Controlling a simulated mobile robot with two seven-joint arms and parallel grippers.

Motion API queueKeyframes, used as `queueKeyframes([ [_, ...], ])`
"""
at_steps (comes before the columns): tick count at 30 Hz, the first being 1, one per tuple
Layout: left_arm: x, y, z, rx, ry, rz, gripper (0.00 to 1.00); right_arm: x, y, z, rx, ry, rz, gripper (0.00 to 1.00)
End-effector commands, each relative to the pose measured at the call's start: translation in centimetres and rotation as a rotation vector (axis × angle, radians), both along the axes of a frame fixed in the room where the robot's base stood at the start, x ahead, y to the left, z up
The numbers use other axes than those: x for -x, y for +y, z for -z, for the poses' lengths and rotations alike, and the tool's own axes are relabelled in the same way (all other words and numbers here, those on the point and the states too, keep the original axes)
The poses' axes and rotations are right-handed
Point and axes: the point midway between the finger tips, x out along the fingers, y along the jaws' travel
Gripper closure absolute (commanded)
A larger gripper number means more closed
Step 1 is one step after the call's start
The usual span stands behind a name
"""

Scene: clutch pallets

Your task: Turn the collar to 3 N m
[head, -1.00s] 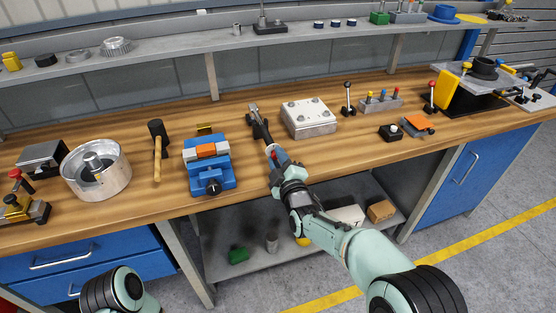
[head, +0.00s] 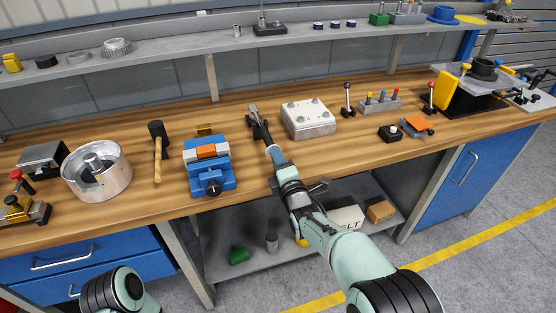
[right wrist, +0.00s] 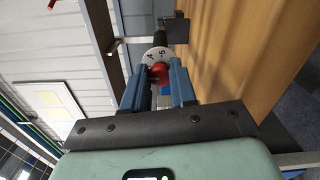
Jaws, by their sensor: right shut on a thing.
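A dark tool (head: 258,122) stands near the middle of the bench, between the blue vise and the pale metal block. In the right wrist view a red collar (right wrist: 159,73) sits at its near end, in front of a white dial disc (right wrist: 156,55) with black numerals, seemingly a 4 and a 5. A dark shaft lies behind the disc. My right gripper (head: 272,150) reaches this end from the front. Its blue fingers (right wrist: 160,82) are shut on the red collar. In the head view the hand hides the collar. My left gripper is out of view.
The blue vise (head: 208,168) stands to the left, with a mallet (head: 158,152) beyond it. The metal block (head: 308,118) and a black-knobbed lever (head: 348,98) are to the right. A shelf (head: 180,55) runs behind.

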Motion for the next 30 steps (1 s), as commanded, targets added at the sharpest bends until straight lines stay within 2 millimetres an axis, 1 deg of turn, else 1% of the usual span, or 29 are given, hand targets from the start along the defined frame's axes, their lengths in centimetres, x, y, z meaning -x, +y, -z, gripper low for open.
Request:
queueKeyframes([
  [6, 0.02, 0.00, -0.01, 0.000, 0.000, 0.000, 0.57, 0.00, -0.01, 0.01, 0.032, -0.010, 0.000, 1.00],
  [17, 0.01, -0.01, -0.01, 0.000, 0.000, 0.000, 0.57, -0.01, -0.03, -0.01, 0.034, -0.011, 0.000, 1.00],
  [18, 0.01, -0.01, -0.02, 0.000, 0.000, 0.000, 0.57, -0.01, -0.03, -0.01, 0.034, -0.011, 0.000, 0.70],
  [20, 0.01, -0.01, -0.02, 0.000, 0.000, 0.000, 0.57, -0.01, -0.03, -0.01, 0.034, -0.011, 0.000, 0.51],
  [21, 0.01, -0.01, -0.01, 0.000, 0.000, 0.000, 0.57, -0.01, -0.03, -0.01, 0.034, -0.011, 0.000, 0.48],
  [30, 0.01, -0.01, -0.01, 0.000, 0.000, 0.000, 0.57, 0.11, -0.04, -0.03, 0.033, -0.011, 0.000, 0.48],
])
